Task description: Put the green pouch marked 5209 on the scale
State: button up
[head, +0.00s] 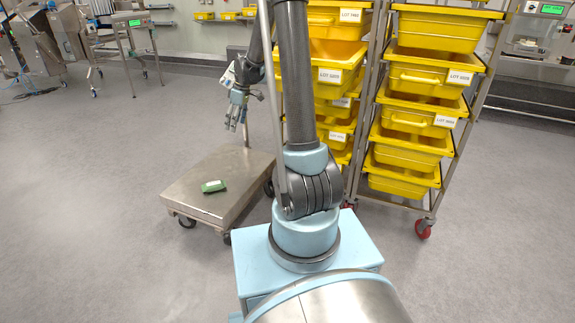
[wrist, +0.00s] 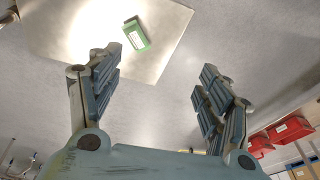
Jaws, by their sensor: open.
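A small green pouch (head: 213,186) with a pale label lies on top of a low steel platform (head: 193,203) on wheels. Its marking is too small to read. The wrist view also shows the pouch (wrist: 137,35) on the bright platform (wrist: 60,30), beyond my fingertips. My gripper (head: 236,124) hangs above and behind the platform, fingers down. In the wrist view my gripper (wrist: 158,66) is open, with nothing between its fingers. A thin post stands at the platform's far edge; whether the platform is the scale I cannot tell.
Racks of yellow crates (head: 428,78) stand right of the platform, close to my arm. Red bins (wrist: 290,130) show in the wrist view. The floor at left is clear.

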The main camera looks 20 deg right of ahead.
jog(key=s+d+r+m, duration=0.2)
jog(key=s+r, duration=0.1)
jog(key=s, duration=0.4)
jog(key=s+d+r+m+t+h, duration=0.1)
jog(key=s+d+r+m, duration=0.15)
jog(key=s, duration=0.45)
jog(key=s+d+r+m, duration=0.1)
jog(key=s+d+r, duration=0.15)
jog(key=s, duration=0.35)
jog(key=s+d+f+m+h, duration=0.1)
jog(key=s+d+f+m, duration=0.1)
jog(key=s, duration=0.7)
jog(key=s+d+f+m+h, duration=0.1)
jog(key=s+d+f+m, duration=0.2)
jog(key=s, duration=0.7)
jog(key=shift+s+d+f+m+t, duration=0.3)
jog(key=shift+f+m, duration=0.2)
jog(key=shift+m, duration=0.15)
jog(key=shift+w+f, duration=0.2)
jog(key=shift+w, duration=0.35)
